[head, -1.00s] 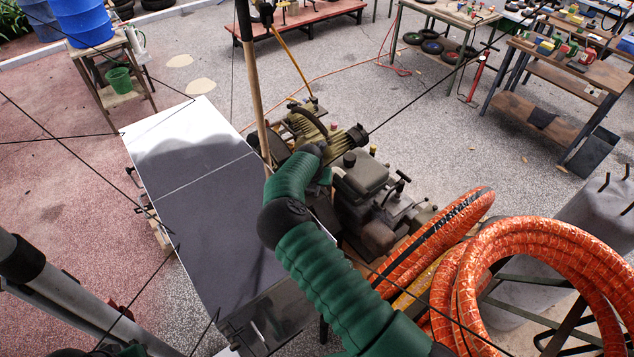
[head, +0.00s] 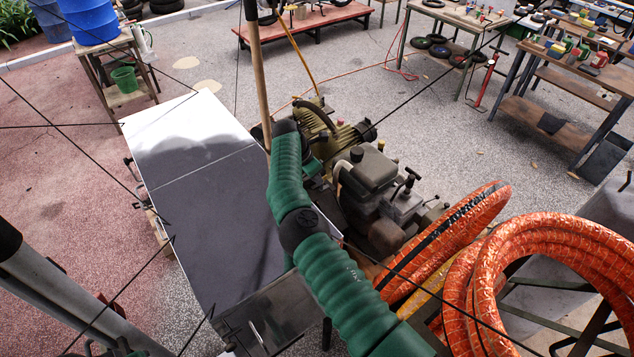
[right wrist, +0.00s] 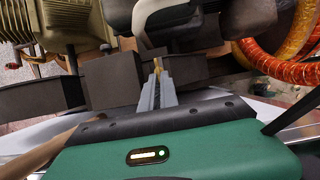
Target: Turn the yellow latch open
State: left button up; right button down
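In the right wrist view my right gripper (right wrist: 157,75) points away from the camera, its two grey fingers close together. Dark grey blocks and bars stand just beyond and to either side of the tips. In the head view my green right arm reaches to the compressor (head: 375,180) and hides the latch and the fingers. My left gripper is out of view.
The cart's flat metal top (head: 215,200) lies left of my right arm. A wooden handle (head: 257,75) rises beside the compressor. Coiled orange hoses (head: 555,235) crowd the right of the arm. Workbenches (head: 570,75) stand farther back.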

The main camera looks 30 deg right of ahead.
jog(key=shift+a+f, duration=0.1)
jog(key=shift+f, duration=0.1)
dwell(0.3)
jog(key=c, duration=1.8)
grip_release()
jog(key=shift+o, duration=0.9)
jog(key=shift+w, duration=0.15)
jog(key=shift+r, duration=0.1)
jog(key=v, duration=1.6)
jog(key=shift+w+r, duration=0.15)
jog(key=shift+r, duration=0.2)
jog(key=shift+w, duration=0.1)
